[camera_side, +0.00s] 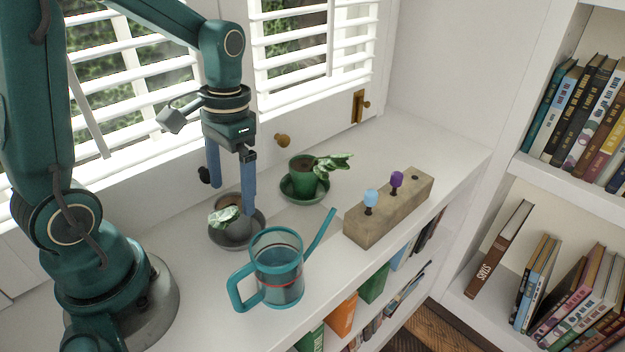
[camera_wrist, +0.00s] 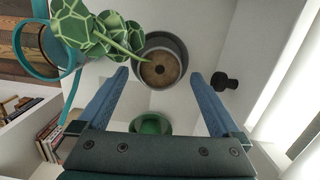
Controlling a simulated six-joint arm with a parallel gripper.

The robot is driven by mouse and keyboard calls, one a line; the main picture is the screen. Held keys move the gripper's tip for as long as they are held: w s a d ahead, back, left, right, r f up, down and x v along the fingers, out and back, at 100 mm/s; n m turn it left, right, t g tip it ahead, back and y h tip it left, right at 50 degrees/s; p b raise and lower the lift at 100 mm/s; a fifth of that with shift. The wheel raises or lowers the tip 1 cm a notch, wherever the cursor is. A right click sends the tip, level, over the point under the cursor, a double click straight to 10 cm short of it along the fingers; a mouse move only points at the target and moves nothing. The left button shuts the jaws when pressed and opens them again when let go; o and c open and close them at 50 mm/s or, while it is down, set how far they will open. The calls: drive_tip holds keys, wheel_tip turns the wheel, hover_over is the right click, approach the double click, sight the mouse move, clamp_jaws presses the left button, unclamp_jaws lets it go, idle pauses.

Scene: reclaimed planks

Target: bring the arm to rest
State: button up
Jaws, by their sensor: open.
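My gripper (camera_side: 232,198) is open and empty, pointing down above the grey pot (camera_side: 228,203) at the window side of the white sill. Its two blue fingers are spread apart. In the wrist view the fingertips (camera_wrist: 158,73) stand on either side of the view of the grey pot (camera_wrist: 180,48), with brown soil inside it. Patterned green leaves (camera_wrist: 90,28) hang out to one side of that pot. In the side view a finger overlaps the pot, so I cannot tell whether they touch.
A teal watering can (camera_side: 277,264) stands close in front of the grey pot. A green potted plant (camera_side: 302,175) sits on a saucer behind. A wooden block (camera_side: 390,213) holds a blue-topped and a purple-topped piece. Window blinds (camera_side: 140,75) rise close behind my arm.

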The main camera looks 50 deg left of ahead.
drive_tip(key=shift+w+d+r, duration=0.1)
drive_tip(key=shift+w+r, duration=0.05)
drive_tip(key=shift+r, duration=0.65)
drive_tip(key=r, duration=0.1)
drive_tip(key=d+r+t, duration=0.1)
drive_tip(key=d+r+m+t, duration=0.1)
drive_tip(key=r, duration=0.1)
drive_tip(key=shift+s, duration=0.35)
drive_tip(key=s+d+r+t, duration=0.2)
drive_tip(key=s+d+t, duration=0.2)
drive_tip(key=t, duration=0.1)
drive_tip(key=shift+s, duration=0.35)
drive_tip(key=shift+r, duration=0.1)
